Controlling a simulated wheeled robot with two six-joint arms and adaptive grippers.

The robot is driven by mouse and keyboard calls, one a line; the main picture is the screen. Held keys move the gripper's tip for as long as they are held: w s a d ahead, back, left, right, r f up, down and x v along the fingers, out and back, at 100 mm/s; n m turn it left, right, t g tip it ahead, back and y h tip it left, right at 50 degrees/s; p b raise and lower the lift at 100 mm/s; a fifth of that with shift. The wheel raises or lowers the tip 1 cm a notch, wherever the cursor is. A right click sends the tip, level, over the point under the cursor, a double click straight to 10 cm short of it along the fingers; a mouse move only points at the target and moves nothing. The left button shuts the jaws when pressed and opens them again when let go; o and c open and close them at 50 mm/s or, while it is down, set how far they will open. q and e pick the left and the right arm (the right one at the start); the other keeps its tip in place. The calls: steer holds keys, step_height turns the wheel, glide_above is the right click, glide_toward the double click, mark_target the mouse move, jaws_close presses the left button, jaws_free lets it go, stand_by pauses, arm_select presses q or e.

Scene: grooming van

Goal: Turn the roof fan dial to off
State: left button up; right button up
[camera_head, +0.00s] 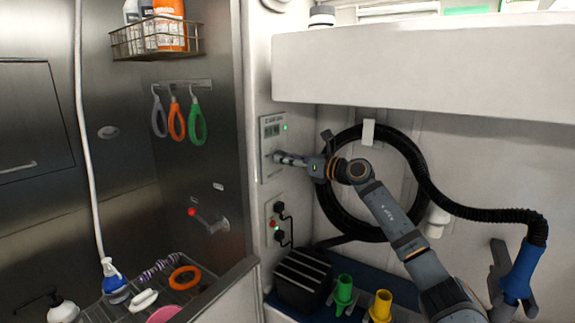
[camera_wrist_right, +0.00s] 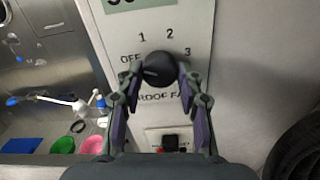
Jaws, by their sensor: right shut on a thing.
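The roof fan dial (camera_wrist_right: 160,66) is a round black knob on a pale wall panel (camera_wrist_right: 205,20). The labels OFF, 1, 2 and 3 run around it from left to right, with ROOF FAN lettered below. A small light mark shows on the dial's left part; I cannot tell for certain which label it points to. My right gripper (camera_wrist_right: 160,80) is shut on the dial, with one finger on each side. My left gripper is not in view.
Below the panel is a socket box (camera_head: 274,222) with plugged black cables. A coiled black hose (camera_head: 331,202) hangs behind my right arm. A steel tub wall (camera_head: 215,100) with hanging coloured loops is at the left. A white cabinet (camera_head: 420,65) overhangs at upper right.

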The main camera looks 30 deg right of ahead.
steer(key=shift+f+n+b, duration=0.2)
steer(key=shift+n+b, duration=0.1)
steer(key=shift+n, duration=0.4)
steer(key=o, duration=1.2)
steer(key=shift+r, duration=0.1)
steer(key=shift+r, duration=0.1)
